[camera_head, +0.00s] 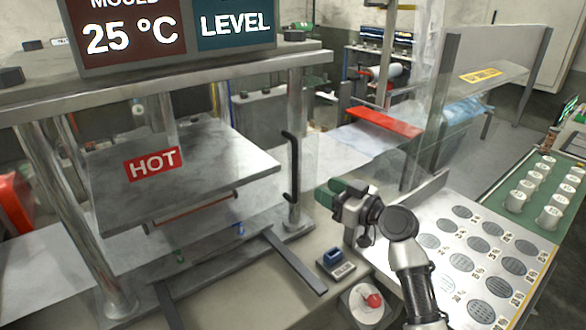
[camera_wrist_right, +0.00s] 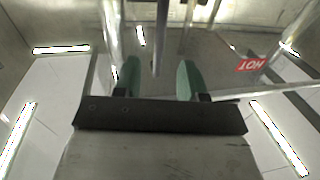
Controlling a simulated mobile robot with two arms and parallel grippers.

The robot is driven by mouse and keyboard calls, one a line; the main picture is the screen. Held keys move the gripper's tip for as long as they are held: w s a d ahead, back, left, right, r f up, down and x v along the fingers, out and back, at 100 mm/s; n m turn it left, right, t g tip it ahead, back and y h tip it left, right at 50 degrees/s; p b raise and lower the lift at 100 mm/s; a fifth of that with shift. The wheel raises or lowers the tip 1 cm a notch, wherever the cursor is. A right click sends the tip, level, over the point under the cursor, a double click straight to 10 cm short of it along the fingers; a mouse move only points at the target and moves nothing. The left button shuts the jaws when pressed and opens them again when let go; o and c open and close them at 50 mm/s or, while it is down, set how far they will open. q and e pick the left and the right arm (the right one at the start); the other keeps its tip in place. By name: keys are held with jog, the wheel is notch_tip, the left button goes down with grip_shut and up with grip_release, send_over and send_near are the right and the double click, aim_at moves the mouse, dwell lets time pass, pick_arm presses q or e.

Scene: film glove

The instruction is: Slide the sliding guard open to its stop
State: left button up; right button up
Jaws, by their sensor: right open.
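The sliding guard is a clear panel, hard to make out, in front of the press in the head view. Its black upright handle (camera_head: 291,168) stands near the press's right front pillar. My right gripper (camera_head: 335,192), with green fingertips, is open and empty, to the right of the handle and apart from it in the head view. In the right wrist view my gripper (camera_wrist_right: 160,80) has its two green fingers spread, and a dark bar (camera_wrist_right: 161,40), seemingly the handle, shows between and beyond them. The guard's edges and stop cannot be made out. My left gripper is not in view.
The press plate (camera_head: 180,165) bears a HOT label (camera_head: 152,163).

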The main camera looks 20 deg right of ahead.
jog(key=p, duration=0.3)
send_over(295, 200)
jog(key=shift+w+d, duration=0.1)
jog(key=shift+w, duration=0.35)
jog(key=shift+c, duration=0.4)
grip_shut()
